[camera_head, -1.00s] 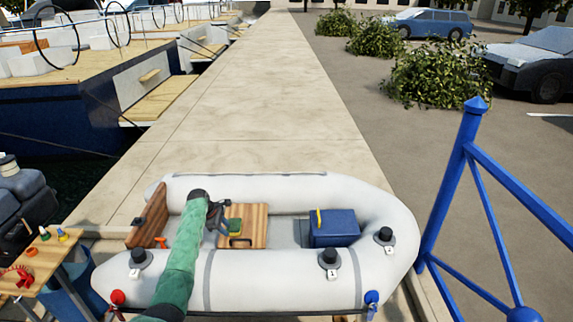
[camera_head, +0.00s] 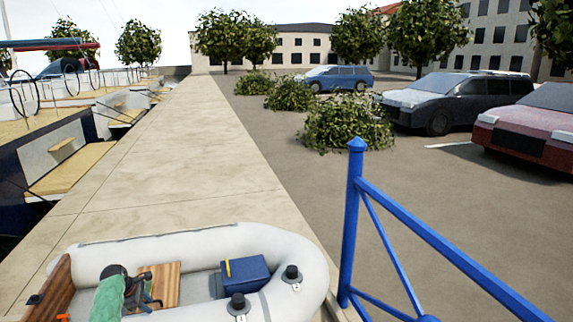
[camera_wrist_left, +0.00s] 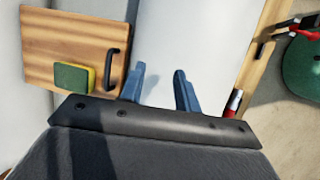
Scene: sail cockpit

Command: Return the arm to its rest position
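My left arm, in a green sleeve, reaches into the grey inflatable dinghy (camera_head: 190,245) at the bottom of the head view. My left gripper (camera_head: 143,291) is over the dinghy's inside, beside the wooden board (camera_head: 168,283). In the left wrist view my left gripper (camera_wrist_left: 160,90) shows two blue fingers apart with nothing between them. The wooden board (camera_wrist_left: 60,35) with a dark handle lies to the left of the fingers. A green and yellow sponge (camera_wrist_left: 73,77) is on the board's lower edge, near the fingers. My right gripper is not in view.
A blue box (camera_head: 245,277) with a yellow item on top sits in the dinghy, right of the board. A blue railing (camera_head: 352,220) stands right of the dinghy. The concrete quay (camera_head: 175,160) beyond is clear. A red tool (camera_wrist_left: 235,100) shows right of the fingers.

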